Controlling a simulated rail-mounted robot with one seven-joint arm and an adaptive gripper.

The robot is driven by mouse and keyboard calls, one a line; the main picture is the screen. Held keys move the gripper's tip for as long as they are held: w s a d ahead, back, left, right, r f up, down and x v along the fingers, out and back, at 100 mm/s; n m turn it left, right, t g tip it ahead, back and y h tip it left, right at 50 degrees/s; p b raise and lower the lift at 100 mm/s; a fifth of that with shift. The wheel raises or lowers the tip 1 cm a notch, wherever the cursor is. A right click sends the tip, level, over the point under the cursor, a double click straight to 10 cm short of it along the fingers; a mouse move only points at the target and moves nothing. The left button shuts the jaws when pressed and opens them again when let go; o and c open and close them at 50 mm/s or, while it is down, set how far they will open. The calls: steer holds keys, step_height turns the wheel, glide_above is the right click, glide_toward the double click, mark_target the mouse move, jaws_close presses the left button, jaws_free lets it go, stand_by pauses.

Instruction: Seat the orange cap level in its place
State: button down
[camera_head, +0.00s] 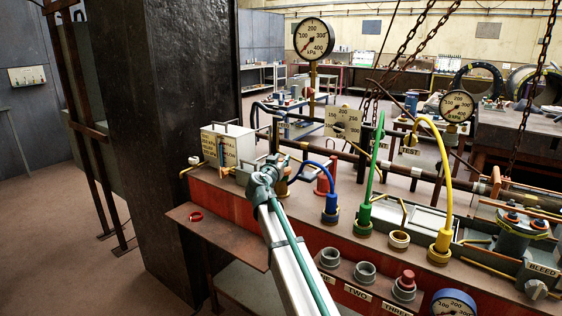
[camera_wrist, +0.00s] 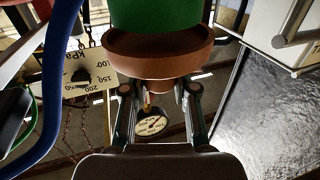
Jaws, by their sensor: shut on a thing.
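The orange cap (camera_wrist: 158,62) is in the wrist view, looking brownish, with a wide bowl-like rim and a narrow stub. My gripper's fingers (camera_wrist: 158,95) are closed around the stub. A green round body (camera_wrist: 157,18) meets the cap's wide side, within the rim, and runs out of the picture. The rim looks about level across that view. I cannot tell how deeply the cap and green body fit together. In the head view my gripper (camera_head: 277,165) is between the white box (camera_head: 222,148) and the blue hose (camera_head: 322,165); the cap cannot be made out clearly there.
Blue, green (camera_head: 364,212) and yellow (camera_head: 440,240) hose fittings stand to the right on the red bench. A red cylinder (camera_head: 325,178) is close to my gripper. A gauge plate (camera_head: 343,122) stands behind. Pipes and chains cross the back.

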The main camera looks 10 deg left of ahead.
steer(key=shift+f+b, duration=0.7)
steer(key=shift+b, duration=0.15)
steer(key=c, duration=0.8)
jaws_free()
steer(key=s, duration=0.4)
steer(key=s+a, duration=0.1)
steer(key=s, duration=0.3)
steer(key=s+a, duration=0.1)
steer(key=s, duration=0.2)
steer(key=shift+s+a, duration=0.2)
steer(key=shift+s, duration=0.2)
